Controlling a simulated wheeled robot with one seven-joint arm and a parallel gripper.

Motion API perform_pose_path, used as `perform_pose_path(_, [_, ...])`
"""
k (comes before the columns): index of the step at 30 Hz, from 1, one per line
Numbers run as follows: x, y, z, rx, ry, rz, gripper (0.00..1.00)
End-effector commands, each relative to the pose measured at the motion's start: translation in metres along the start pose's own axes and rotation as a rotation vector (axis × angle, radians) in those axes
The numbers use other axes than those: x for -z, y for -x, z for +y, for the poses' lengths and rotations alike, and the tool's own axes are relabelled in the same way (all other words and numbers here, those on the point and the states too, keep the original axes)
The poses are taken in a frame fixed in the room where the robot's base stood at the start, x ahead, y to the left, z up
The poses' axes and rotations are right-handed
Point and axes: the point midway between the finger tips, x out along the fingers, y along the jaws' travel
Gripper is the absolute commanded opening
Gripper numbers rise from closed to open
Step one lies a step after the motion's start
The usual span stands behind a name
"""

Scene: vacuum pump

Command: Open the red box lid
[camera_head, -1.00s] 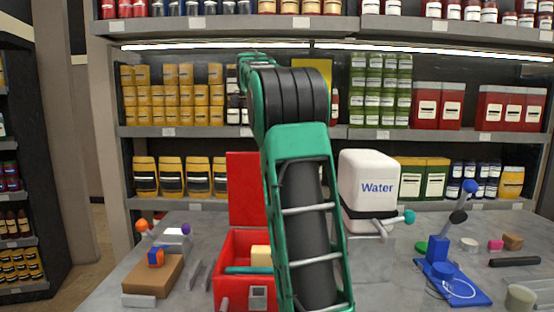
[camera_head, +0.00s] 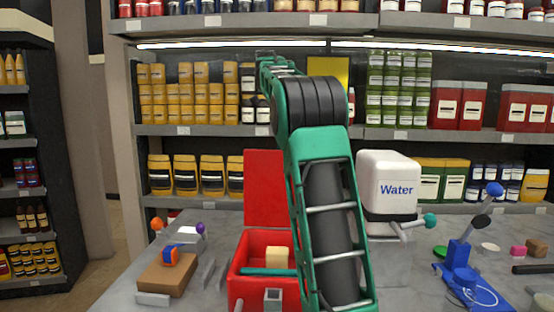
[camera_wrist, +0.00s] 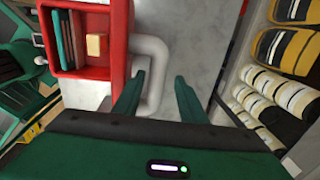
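The red box (camera_head: 237,285) stands on the grey counter just left of my arm in the head view. Its red lid (camera_head: 264,185) stands upright at the back, so the inside shows. A pale yellow block (camera_head: 277,257) and a green item (camera_head: 266,272) lie inside. In the wrist view the red box (camera_wrist: 83,5) is at the upper left, with the block in it. My gripper (camera_wrist: 161,76) is open and empty, its two green fingers apart, to the right of the box and not touching it. In the head view my gripper is hidden behind my arm.
A white water container (camera_head: 388,180) stands right of my arm. A brown block (camera_head: 167,274) lies left of the box, and a blue stand (camera_head: 460,260) is at the right. Shelves of jars (camera_head: 213,175) rise behind. A pale curved pipe (camera_wrist: 155,60) shows near my fingers.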

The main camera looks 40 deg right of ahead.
Motion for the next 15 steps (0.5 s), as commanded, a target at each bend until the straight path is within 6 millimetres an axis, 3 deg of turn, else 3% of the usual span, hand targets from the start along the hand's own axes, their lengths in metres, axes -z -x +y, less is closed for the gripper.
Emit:
perform_pose_path(9, [-0.004,0.002,0.001,-0.003,0.005,-0.001,0.38])
perform_pose_path(15, [-0.004,0.025,0.000,0.000,0.006,-0.001,0.38])
